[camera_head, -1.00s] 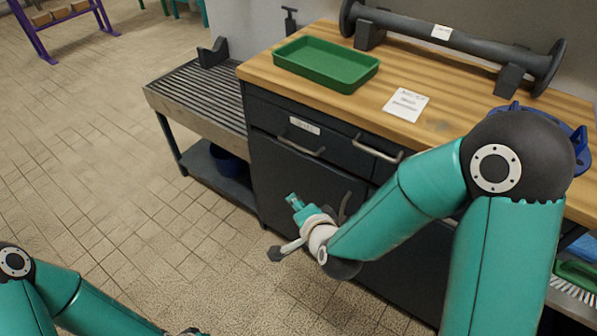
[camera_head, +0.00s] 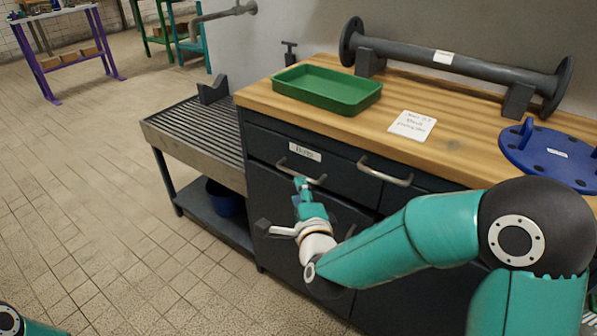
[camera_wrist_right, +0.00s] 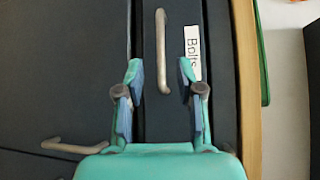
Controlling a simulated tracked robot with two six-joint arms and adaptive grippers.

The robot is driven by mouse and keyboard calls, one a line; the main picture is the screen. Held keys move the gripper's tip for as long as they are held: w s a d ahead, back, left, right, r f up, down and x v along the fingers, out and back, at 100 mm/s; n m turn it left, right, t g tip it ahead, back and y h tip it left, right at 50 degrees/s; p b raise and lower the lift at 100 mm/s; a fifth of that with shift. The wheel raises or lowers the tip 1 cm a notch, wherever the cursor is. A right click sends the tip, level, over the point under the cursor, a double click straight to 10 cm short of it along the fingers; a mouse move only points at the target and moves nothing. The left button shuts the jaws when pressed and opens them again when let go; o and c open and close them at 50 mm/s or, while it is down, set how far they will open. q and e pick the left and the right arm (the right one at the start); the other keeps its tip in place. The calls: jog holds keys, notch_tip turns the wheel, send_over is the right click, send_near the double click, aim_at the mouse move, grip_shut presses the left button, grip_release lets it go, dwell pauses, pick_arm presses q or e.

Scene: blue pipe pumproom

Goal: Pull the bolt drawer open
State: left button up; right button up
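The bolt drawer (camera_head: 262,146) is the upper left drawer of the dark cabinet and is shut flush. Its white label (camera_head: 305,152) reads "Bolts" in the right wrist view (camera_wrist_right: 192,50). Its grey bar handle (camera_head: 301,170) sits below the label. My right gripper (camera_head: 301,184) is just below and in front of this handle. In the right wrist view its fingers (camera_wrist_right: 160,72) are apart, and one end of the handle (camera_wrist_right: 163,50) shows between the fingertips. I cannot tell whether they touch it. My left gripper is out of view.
A second drawer handle (camera_head: 385,171) is to the right. On the wooden worktop (camera_head: 395,155) are a green tray (camera_head: 327,92), a note (camera_head: 412,125), a dark pipe (camera_head: 455,62) and a blue flange (camera_head: 555,160).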

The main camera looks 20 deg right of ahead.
aim_at(293, 174)
jog(key=w, duration=0.3)
jog(key=w+f, duration=0.1)
jog(key=w, duration=0.2)
jog(key=w+d, duration=0.1)
jog(key=w, duration=0.2)
jog(key=shift+f, duration=0.15)
grip_shut()
